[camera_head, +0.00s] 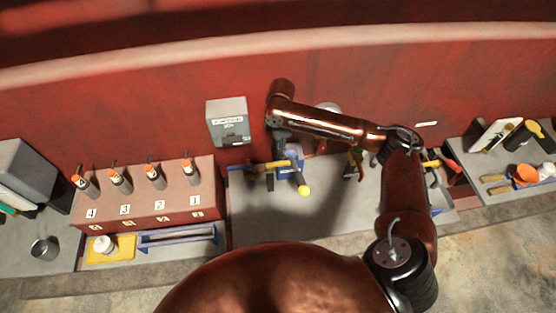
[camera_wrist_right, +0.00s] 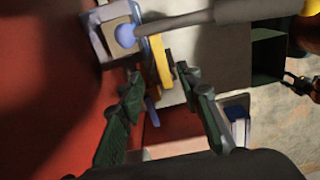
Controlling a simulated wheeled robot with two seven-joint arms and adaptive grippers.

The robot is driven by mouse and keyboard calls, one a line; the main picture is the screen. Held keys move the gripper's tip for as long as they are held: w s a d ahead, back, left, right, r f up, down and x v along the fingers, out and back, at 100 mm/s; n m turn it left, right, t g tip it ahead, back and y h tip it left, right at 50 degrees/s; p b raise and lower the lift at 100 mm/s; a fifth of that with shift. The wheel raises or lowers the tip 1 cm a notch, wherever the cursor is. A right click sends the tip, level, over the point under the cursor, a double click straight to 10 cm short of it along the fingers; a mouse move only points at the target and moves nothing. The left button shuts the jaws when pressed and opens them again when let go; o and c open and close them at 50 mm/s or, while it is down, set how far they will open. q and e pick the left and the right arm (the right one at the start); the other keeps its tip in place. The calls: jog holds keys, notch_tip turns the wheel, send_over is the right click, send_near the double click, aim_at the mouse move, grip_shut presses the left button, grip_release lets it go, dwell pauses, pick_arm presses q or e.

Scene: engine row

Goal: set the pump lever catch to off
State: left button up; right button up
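The pump (camera_head: 285,170), with blue parts, stands on the bench below the red wall. Its grey lever ends in a yellow knob (camera_head: 303,190); the lever (camera_wrist_right: 225,12) crosses the top of the right wrist view. A yellow bar (camera_wrist_right: 160,60) lies just beyond my right fingertips; I cannot tell whether it is the catch or how it is set. Beside it is a grey housing with a light blue ball (camera_wrist_right: 125,36). My right gripper (camera_wrist_right: 162,75) is open, its two green fingers apart with nothing held. In the head view my right wrist hides part of the pump. My left gripper is out of view.
A grey box (camera_head: 227,120) hangs on the wall left of my wrist. A red stand (camera_head: 150,205) with several numbered orange-topped handles is further left. Tools and an orange cup (camera_head: 526,174) are at the right. The bench front (camera_head: 270,222) is clear.

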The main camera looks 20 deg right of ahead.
aim_at(280, 163)
jog(key=shift+f+p, duration=0.4)
jog(key=shift+f, duration=3.45)
jog(key=shift+a, duration=0.1)
grip_shut()
